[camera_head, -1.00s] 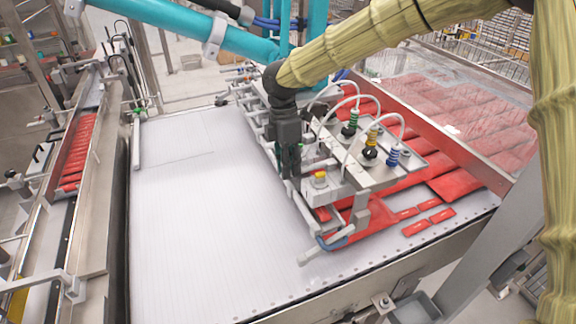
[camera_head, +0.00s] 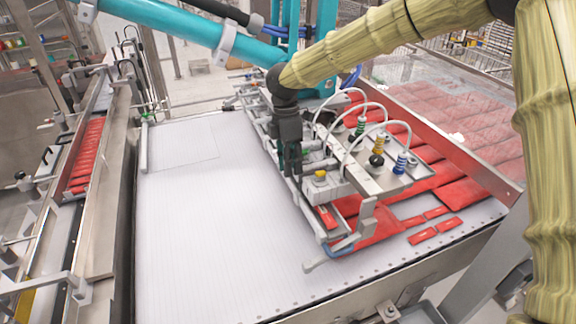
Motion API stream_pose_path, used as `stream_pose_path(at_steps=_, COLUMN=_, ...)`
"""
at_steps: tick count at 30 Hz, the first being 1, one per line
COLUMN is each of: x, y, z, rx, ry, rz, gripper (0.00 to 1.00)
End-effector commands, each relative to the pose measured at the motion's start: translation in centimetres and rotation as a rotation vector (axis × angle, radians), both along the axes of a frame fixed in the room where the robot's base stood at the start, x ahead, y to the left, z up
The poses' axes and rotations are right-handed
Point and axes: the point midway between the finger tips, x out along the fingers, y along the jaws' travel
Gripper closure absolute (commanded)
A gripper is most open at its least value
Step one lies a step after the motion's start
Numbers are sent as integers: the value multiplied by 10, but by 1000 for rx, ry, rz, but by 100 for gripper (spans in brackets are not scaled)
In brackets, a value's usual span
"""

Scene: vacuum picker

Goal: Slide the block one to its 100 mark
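The metal vacuum picker frame (camera_head: 368,180) lies over red packs at the right of the white belt. It carries fittings with green, yellow and blue bands and thin white hoses. I cannot make out which part is block one, and no scale or 100 mark is readable. My gripper (camera_head: 291,164) is dark, points down and sits at the picker's left rail, left of and a little above the yellow button (camera_head: 320,175). Its fingertips are small and dark against the rail, so neither their opening nor a hold on anything can be told.
The white belt (camera_head: 200,230) is clear on the left. Red packs (camera_head: 466,193) lie on the right, several behind a clear panel. A teal beam (camera_head: 185,22) crosses above. A side conveyor with a row of red packs (camera_head: 86,155) stands at the left.

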Motion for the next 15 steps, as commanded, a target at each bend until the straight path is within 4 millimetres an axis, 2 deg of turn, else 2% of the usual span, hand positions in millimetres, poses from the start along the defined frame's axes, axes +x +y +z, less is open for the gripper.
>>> stream_pose_path(at_steps=11, x=-1, y=0, z=1, rx=-1, ry=3, rz=0, gripper=63)
stream_pose_path(at_steps=15, x=1, y=0, z=10, rx=-2, ry=2, rz=0, gripper=63)
